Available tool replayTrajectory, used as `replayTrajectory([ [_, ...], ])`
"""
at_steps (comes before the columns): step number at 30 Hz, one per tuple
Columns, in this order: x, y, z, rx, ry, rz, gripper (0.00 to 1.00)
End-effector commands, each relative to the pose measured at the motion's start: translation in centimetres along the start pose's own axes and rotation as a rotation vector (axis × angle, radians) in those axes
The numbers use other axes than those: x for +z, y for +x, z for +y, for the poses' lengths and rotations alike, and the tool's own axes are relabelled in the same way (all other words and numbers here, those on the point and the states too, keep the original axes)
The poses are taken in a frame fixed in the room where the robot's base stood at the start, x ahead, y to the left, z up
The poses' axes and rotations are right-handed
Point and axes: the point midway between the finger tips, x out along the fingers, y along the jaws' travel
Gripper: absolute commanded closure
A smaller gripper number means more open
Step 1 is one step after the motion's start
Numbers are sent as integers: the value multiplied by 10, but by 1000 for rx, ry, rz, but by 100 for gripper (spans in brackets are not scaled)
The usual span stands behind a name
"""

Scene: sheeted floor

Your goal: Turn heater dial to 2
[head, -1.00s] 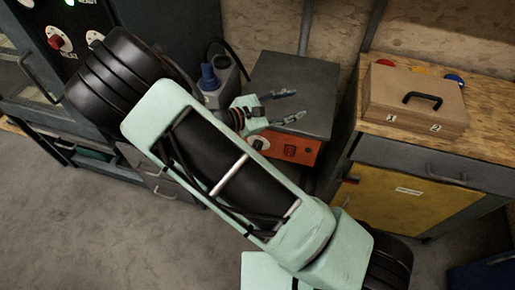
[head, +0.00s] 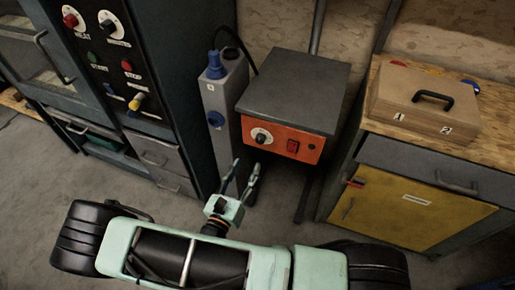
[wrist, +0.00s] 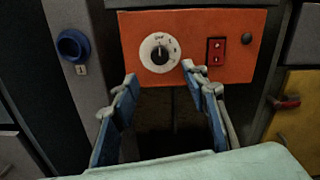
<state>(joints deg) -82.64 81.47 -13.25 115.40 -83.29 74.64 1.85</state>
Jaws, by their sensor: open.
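A dark grey box with an orange front panel (head: 285,147) stands near the middle of the head view. Its dial (head: 262,136) has a black knob on a white round plate. In the wrist view the same dial (wrist: 160,54) is seen nearly face on, with its knob mark pointing roughly up; the small print around it is hard to read. My gripper (head: 246,166) is open and empty, in front of and below the panel. In the wrist view its two blue-padded fingers (wrist: 159,72) are spread to either side below the dial, and neither visibly touches it.
A red switch (head: 292,146) is right of the dial. A grey canister (head: 226,100) with blue fittings stands close on the left. A dark cabinet (head: 170,60) with dials and buttons is further left. A wooden bench (head: 383,110) carrying a case (head: 425,103) is right.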

Motion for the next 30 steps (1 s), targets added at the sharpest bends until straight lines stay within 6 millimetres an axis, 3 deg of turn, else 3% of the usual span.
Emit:
replayTrajectory([
  [5,0,16,0,0,-4,1,59],
  [18,-1,93,-1,-2,-3,2,59],
  [24,-1,106,0,0,-2,1,59],
  [30,-1,108,0,0,-3,1,59],
])
